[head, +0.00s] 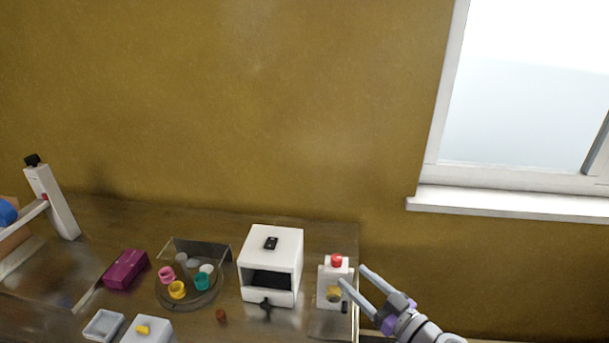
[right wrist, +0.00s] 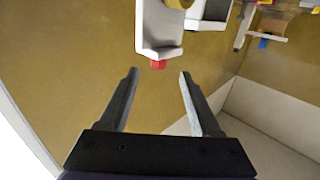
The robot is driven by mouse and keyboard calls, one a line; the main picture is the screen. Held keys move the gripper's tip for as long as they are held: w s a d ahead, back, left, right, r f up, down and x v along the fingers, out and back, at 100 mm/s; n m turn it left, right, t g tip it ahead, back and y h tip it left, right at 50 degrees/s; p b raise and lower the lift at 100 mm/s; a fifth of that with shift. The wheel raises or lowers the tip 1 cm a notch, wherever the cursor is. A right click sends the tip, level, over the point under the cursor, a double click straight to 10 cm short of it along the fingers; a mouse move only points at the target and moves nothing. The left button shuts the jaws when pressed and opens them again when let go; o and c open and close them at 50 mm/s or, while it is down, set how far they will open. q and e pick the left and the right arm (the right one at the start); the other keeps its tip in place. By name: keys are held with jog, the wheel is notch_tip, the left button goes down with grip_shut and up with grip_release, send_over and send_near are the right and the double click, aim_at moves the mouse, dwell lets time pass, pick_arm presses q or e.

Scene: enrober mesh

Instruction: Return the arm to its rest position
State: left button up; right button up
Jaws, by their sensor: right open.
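My right gripper (head: 352,278) is open and empty at the right end of the table in the head view. Its fingers point to the upper left, close beside a small white device with a red knob (head: 337,260) on top. I cannot tell whether a finger touches it. In the right wrist view the open fingers (right wrist: 157,98) have nothing between them, and the white device (right wrist: 160,40) with its red knob is beyond their tips. My left gripper does not show.
A white box-shaped machine (head: 287,243) stands left of the device. Further left are a round tray (head: 190,303) with several coloured cups, a purple box (head: 125,269) and a tall white post (head: 57,205). A window sill (head: 510,203) is at the right. The space right of the table looks clear.

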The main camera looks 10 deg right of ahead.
jog(key=s+a+f+m+g+h, duration=0.1)
jog(key=s+a+f+g, duration=0.1)
jog(key=s+f+g, duration=0.1)
jog(key=s+a+f+m+g+h, duration=0.1)
jog(key=s+a+f+g, duration=0.1)
jog(key=s, duration=0.4)
jog(key=s+a+f+m+g+h, duration=0.1)
jog(key=s+a+f+g+h, duration=0.1)
jog(key=s+f+g, duration=0.2)
jog(key=shift+s+f, duration=0.25)
jog(key=shift+f, duration=0.25)
jog(key=shift+s+f, duration=0.25)
jog(key=shift+f, duration=0.25)
jog(key=s+d+f+m+g+h, duration=0.1)
jog(key=s+d+m+h, duration=0.1)
jog(key=s+d+h, duration=0.2)
jog(key=shift+s+d+f+m, duration=0.15)
jog(key=shift+s+d+m, duration=0.15)
jog(key=shift+s+d, duration=0.25)
